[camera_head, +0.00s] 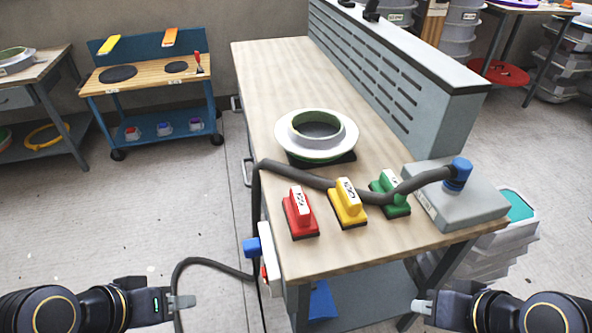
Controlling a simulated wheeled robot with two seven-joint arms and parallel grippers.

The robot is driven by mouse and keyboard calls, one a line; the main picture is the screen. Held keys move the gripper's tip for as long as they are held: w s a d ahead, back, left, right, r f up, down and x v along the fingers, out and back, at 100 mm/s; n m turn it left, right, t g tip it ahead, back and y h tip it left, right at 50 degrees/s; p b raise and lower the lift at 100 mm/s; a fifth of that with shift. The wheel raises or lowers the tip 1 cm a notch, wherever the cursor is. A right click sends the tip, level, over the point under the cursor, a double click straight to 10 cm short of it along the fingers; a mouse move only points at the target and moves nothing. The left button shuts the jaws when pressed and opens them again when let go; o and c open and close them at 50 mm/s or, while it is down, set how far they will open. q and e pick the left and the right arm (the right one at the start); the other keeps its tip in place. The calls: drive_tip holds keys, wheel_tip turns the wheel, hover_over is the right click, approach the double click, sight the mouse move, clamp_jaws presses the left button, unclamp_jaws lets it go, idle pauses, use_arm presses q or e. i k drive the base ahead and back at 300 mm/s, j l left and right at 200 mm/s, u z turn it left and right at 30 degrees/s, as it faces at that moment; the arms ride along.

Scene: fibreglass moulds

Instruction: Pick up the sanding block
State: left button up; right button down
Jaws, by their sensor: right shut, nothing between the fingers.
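Three sanding blocks with white labels lie in a row near the front of the wooden workbench (262,75): a red block (299,212), a yellow block (348,204) and a green block (388,196). The label print is too small to read surely. A dark hose passes just behind the red and yellow blocks and partly hides the green one. My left gripper (183,302) is at the lower left, off the bench and far from the blocks; its finger opening cannot be made out. My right gripper (422,307) is shut and empty at the lower right, below the bench top's level in the picture.
A white-green ring mould (317,133) stands behind the blocks. The grey hose (320,181) runs to a grey box (455,199) with a blue connector at the right. A slotted grey panel (390,80) borders the bench's right side. A blue cart (150,75) stands far left.

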sight(302, 221)
drive_tip(key=l, duration=0.25)
drive_tip(key=i+l, duration=0.15)
drive_tip(key=l+u, duration=0.65)
drive_tip(key=u, duration=0.2)
drive_tip(key=l+u, duration=0.4)
drive_tip(key=j+u, duration=0.1)
drive_tip(key=u, duration=0.8)
